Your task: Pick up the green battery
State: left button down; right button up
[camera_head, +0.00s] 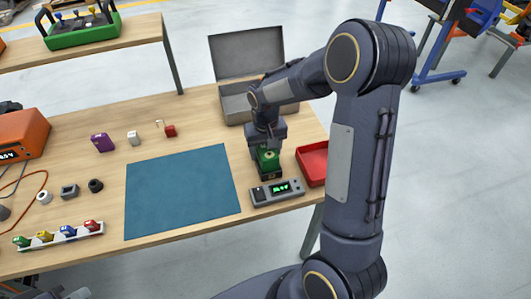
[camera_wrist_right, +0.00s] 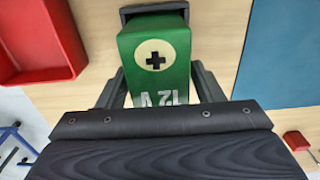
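The green battery (camera_head: 268,158) stands upright on the table, just behind the small meter with a green display. In the right wrist view the green battery (camera_wrist_right: 155,60) shows a pale disc with a black plus and "12 V" lettering; a dark part shows at its far end. My right gripper (camera_head: 266,142) is over it from above. In the right wrist view the fingers of my right gripper (camera_wrist_right: 158,85) lie on both sides of the battery, very close to it. Whether they press on it is not clear. Dark parts at the bottom left corner may be my left gripper (camera_head: 72,293), mostly cut off.
The meter (camera_head: 277,191) stands close in front of the battery. A red tray (camera_head: 313,165) is to the right, an open grey case (camera_head: 236,104) behind. A blue mat (camera_head: 180,192) lies bare to the left.

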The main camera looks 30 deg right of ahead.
grip_shut()
jog(key=shift+w+r, duration=0.1)
jog(key=shift+r, duration=0.05)
